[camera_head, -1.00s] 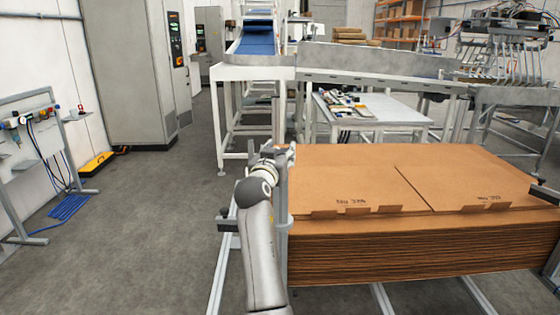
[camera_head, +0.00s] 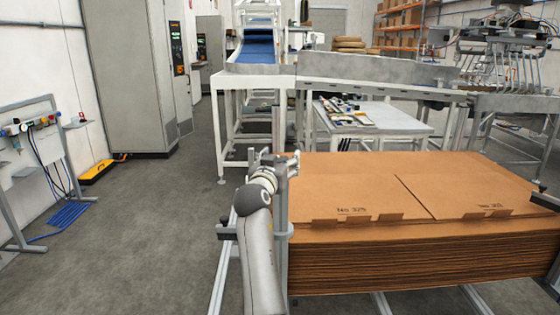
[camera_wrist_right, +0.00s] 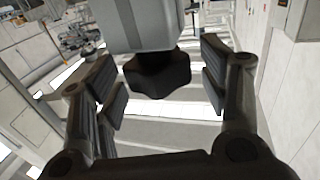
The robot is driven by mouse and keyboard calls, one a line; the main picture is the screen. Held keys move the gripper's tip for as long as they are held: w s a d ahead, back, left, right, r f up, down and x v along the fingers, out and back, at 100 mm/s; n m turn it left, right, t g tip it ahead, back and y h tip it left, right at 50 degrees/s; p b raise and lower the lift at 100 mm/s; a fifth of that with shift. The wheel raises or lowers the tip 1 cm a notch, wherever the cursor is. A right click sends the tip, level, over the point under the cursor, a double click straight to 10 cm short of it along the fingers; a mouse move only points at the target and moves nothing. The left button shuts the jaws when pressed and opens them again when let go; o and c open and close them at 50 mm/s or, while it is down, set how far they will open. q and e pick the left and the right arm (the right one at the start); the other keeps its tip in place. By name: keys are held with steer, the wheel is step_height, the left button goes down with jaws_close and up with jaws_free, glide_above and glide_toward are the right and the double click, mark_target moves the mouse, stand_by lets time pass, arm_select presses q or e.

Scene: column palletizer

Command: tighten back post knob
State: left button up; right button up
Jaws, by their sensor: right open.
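In the right wrist view a black lobed knob (camera_wrist_right: 158,80) sits at the end of a grey post fitting (camera_wrist_right: 148,22). My right gripper (camera_wrist_right: 160,88) is open, with one padded finger on each side of the knob and a visible gap on both sides. In the head view my right gripper (camera_head: 284,163) is at the upper part of a grey upright post (camera_head: 282,205), by the left edge of the cardboard stack. The knob there is hidden or too small to tell. My left gripper is not in view.
A tall stack of flat cardboard (camera_head: 400,265) stands right of the post. A second black knob (camera_head: 226,222) sticks out low on the left. A white table (camera_head: 385,120) and a conveyor (camera_head: 257,52) stand behind.

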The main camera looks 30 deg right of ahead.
mark_target(281, 161)
step_height(281, 161, up, 10)
stand_by(0.5)
steer(key=p, duration=0.3)
steer(key=s+p, duration=0.1)
steer(key=p, duration=0.2)
steer(key=shift+a+f+h, duration=0.1)
steer(key=shift+a+h, duration=0.1)
steer(key=shift+h, duration=0.1)
steer(key=s+a+f+n+t+y+p, duration=0.1)
steer(key=s+a+f+y+p, duration=0.1)
steer(key=s+a+f+p, duration=0.75)
steer(key=p+x, duration=0.6)
steer(key=x, duration=0.6)
steer(key=shift+w+d+p, duration=0.25)
steer(key=shift+d+p, duration=0.1)
steer(key=shift+p, duration=0.05)
steer(key=shift+x, duration=0.8)
